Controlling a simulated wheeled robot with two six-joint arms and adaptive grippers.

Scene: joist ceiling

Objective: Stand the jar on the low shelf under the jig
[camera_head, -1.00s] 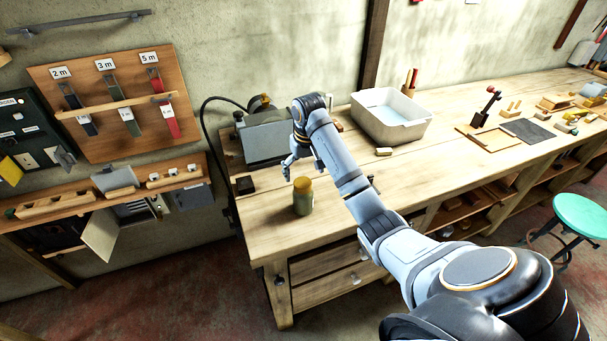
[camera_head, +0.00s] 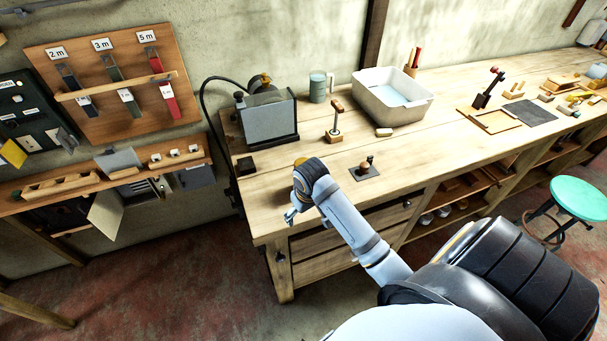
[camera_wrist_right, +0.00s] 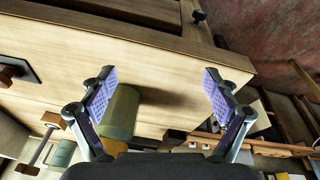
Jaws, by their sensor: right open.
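The jar, green with an ochre lid, stands upright on the bench near its left front corner. In the head view my right wrist hides most of it and only the lid (camera_head: 300,161) shows. In the right wrist view its green body (camera_wrist_right: 122,113) lies between my right gripper's (camera_wrist_right: 160,92) spread fingers, closer to the left finger. I cannot tell whether that finger touches it. The right gripper (camera_head: 291,215) is open, low by the bench's front edge. My left gripper is out of view. I cannot tell which bench fixture is the jig.
A black plate with a knob (camera_head: 365,171) and an upright clamp (camera_head: 336,122) stand right of the jar. A grey machine (camera_head: 268,118) and white basin (camera_head: 392,97) are behind. Open shelves (camera_head: 440,208) under the bench hold several items. A green stool (camera_head: 582,196) stands at the right.

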